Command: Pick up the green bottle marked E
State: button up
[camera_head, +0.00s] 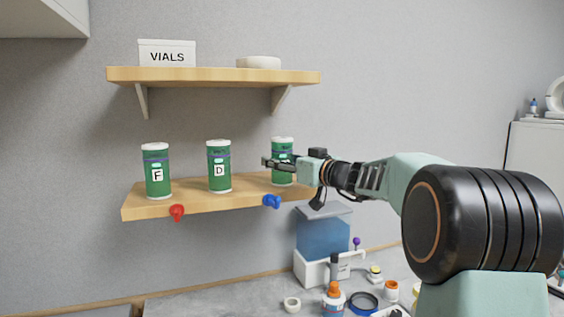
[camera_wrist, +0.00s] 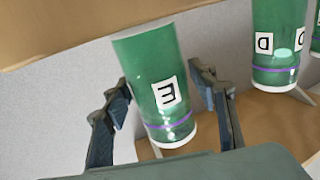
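The green bottle marked E (camera_wrist: 158,80) stands on the lower shelf, and its letter reads in the wrist view, where the picture is turned with the white cap low. In the head view the same bottle (camera_head: 283,148) is the rightmost of three, its label hidden behind my gripper (camera_head: 268,162). In the wrist view my gripper (camera_wrist: 160,93) is open, one finger on each side of the bottle. Narrow gaps seem to show between fingers and bottle; contact is not clear.
Similar green bottles marked D (camera_head: 219,168) and F (camera_head: 157,172) stand left on the lower shelf (camera_head: 200,202). Red (camera_head: 177,212) and blue (camera_head: 272,201) pieces sit at the lower shelf's front edge.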

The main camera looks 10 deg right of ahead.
jog(key=c, duration=1.2)
jog(key=shift+r, duration=0.1)
